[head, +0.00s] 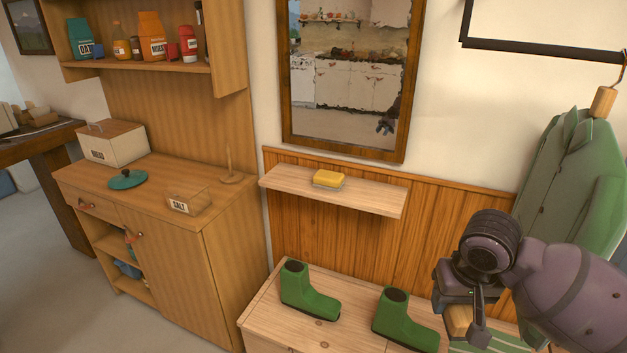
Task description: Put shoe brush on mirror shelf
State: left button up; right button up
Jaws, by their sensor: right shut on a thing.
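The mirror shelf (375,198) is a pale wooden board on the wall below the framed mirror (345,75). A yellow block on a small grey dish (328,180) sits near its middle, with bare board on both sides. My right gripper (468,318) is low at the right, over the bench and below the shelf's level. It is shut on a tan block, which looks like the shoe brush (459,321). The gripper and arm hide much of it, so its bristles cannot be made out. My left gripper is not in view.
Green boots (308,292) stand on the wooden bench (268,308), one close to my right gripper. A green coat (570,185) hangs behind my right arm. A cabinet (165,255) stands left of the shelf. The space above the shelf is clear.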

aim_at(378, 195)
jog(key=i+j+u, duration=0.25)
jog(key=i+j, duration=0.3)
jog(key=i+l+u, duration=0.2)
jog(key=i, duration=0.3)
jog(key=l, duration=0.1)
